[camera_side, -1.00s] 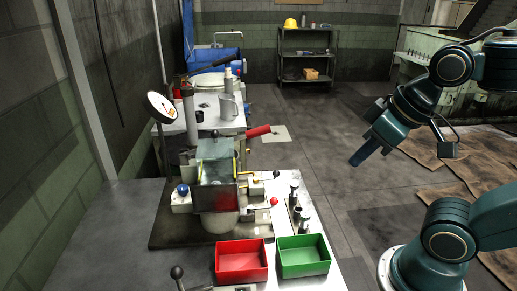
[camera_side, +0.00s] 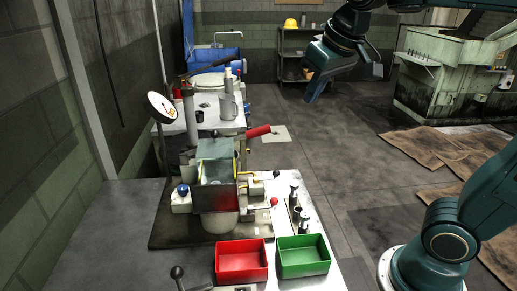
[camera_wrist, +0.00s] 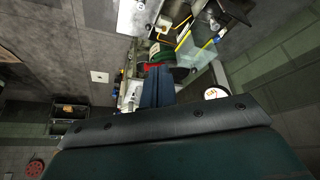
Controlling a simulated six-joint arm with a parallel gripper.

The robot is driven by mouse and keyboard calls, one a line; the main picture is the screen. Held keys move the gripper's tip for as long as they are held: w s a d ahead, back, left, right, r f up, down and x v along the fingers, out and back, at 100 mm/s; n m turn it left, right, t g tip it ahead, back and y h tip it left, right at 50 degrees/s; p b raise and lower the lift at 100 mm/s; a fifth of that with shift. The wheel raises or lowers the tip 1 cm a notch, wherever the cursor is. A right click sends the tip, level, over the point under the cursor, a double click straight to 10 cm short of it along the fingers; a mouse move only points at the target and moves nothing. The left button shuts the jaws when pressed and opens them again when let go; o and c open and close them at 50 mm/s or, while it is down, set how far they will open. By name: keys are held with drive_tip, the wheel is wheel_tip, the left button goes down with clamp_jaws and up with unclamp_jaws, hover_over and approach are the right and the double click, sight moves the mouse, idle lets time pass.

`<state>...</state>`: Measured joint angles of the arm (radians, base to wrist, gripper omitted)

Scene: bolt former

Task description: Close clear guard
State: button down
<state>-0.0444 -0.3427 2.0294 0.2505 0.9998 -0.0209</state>
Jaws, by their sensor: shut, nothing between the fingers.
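The clear guard (camera_side: 215,149) is a see-through greenish panel with yellow edging on the machine at left centre in the side view. It appears tilted up over the work area, though its exact angle is hard to tell. It also seems to show at upper right in the wrist view (camera_wrist: 203,50). My gripper (camera_side: 308,97) is in the air at upper right of the guard, well apart from it and pointing down. In the wrist view my gripper's fingers (camera_wrist: 158,72) are together with nothing between them, and they hide part of the machine.
A dial gauge (camera_side: 162,107) stands at left. A red bin (camera_side: 241,262) and a green bin (camera_side: 303,257) sit at the bench front.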

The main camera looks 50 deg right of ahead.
drive_tip(key=w+r+m, duration=0.2)
drive_tip(key=w, duration=1.3)
drive_tip(key=w+a+f+m+g, duration=0.1)
drive_tip(key=w+f, duration=0.1)
drive_tip(key=w, duration=0.4)
drive_tip(key=w+a+f+m+h, duration=0.1)
drive_tip(key=w+f+m, duration=0.1)
drive_tip(key=w, duration=0.5)
drive_tip(key=shift+w+f+g, duration=0.2)
drive_tip(key=shift+f+g, duration=0.2)
drive_tip(key=shift+f, duration=0.4)
drive_tip(key=shift+f, duration=0.1)
drive_tip(key=x, duration=0.9)
drive_tip(key=shift+w+d+f, duration=0.1)
drive_tip(key=shift+f, duration=0.25)
drive_tip(key=shift+s+a+f, duration=0.3)
drive_tip(key=shift+s+a, duration=0.3)
drive_tip(key=shift+s, duration=0.15)
drive_tip(key=shift+s+a+f, duration=0.3)
drive_tip(key=shift+s+a, duration=0.25)
drive_tip(key=shift+s, duration=0.2)
